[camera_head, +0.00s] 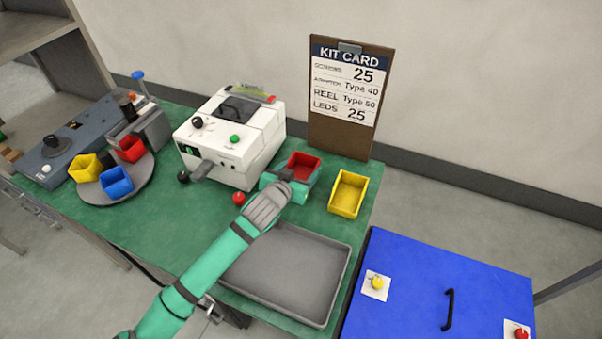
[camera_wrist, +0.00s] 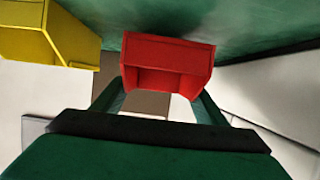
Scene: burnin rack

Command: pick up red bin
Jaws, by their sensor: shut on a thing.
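A red bin (camera_head: 305,163) is at the right end of the green table, between the white machine and a yellow bin. My gripper (camera_head: 291,183) is shut on this red bin, with a finger on each side. In the wrist view the red bin (camera_wrist: 168,52) sits between the two green fingers of my gripper (camera_wrist: 160,92), its open side partly showing. I cannot tell whether the bin touches the table. A second red bin (camera_head: 130,149) stands on a round grey turntable (camera_head: 117,186) at the left, away from my gripper.
The yellow bin (camera_head: 348,194) stands close to the right; it also shows in the wrist view (camera_wrist: 45,38). The white machine (camera_head: 230,138) is to the left. A grey tray (camera_head: 287,274) lies in front. A kit card board (camera_head: 346,98) stands behind. A blue cabinet (camera_head: 430,290) is at the right.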

